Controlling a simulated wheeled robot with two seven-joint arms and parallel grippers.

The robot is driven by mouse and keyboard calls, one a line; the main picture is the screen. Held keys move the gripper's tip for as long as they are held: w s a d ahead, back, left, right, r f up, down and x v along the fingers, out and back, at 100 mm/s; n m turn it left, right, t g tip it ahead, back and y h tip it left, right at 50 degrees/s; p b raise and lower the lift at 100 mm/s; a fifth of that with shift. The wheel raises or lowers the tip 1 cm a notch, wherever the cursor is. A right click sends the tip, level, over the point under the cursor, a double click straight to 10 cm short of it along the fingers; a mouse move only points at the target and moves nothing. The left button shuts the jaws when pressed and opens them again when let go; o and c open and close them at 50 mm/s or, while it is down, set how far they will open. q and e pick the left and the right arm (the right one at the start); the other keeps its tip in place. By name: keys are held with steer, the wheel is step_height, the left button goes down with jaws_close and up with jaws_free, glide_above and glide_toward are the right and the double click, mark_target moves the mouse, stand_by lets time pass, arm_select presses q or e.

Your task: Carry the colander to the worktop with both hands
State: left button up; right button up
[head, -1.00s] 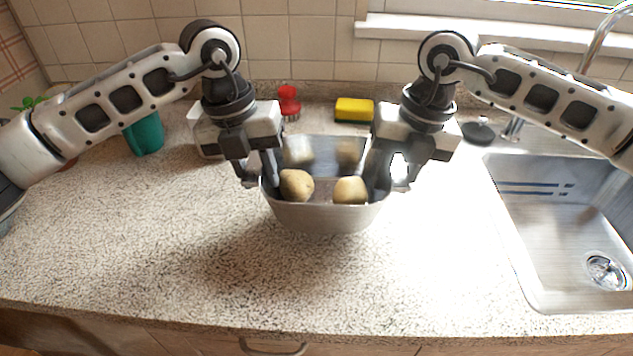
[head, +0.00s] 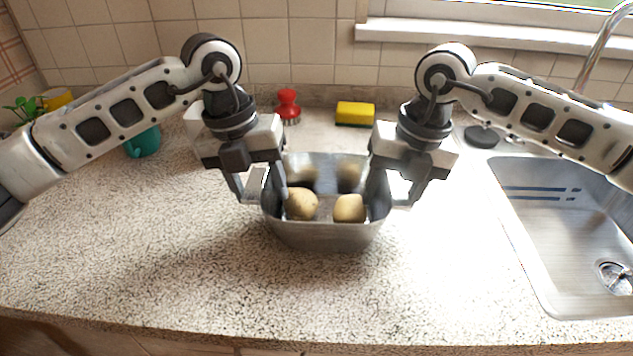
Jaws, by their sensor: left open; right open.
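The colander (head: 325,238) is a grey metal, box-shaped vessel standing on the speckled worktop (head: 150,260) in the middle of the head view. Two potatoes (head: 301,204) (head: 349,208) lie in it, and paler potato-like shapes show on its shiny far wall, perhaps reflections. My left gripper (head: 266,190) is open at the colander's left rim, with one finger outside and one inside. My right gripper (head: 390,190) is open at the right rim, its fingers on either side of the wall. Whether either finger touches the metal I cannot tell.
A sink (head: 560,220) with a tap lies to the right. Behind the colander stand a red brush (head: 288,106) and a yellow sponge (head: 355,113). A teal cup (head: 143,142) is at the back left. The worktop's front is clear.

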arm_select(q)
step_height(320, 180, up, 11)
steer(key=a, duration=0.2)
arm_select(e)
step_height(320, 180, up, 12)
steer(key=d, duration=0.2)
steer(key=shift+d, duration=0.15)
steer(key=shift+s+f, duration=0.1)
steer(key=shift+f, duration=0.05)
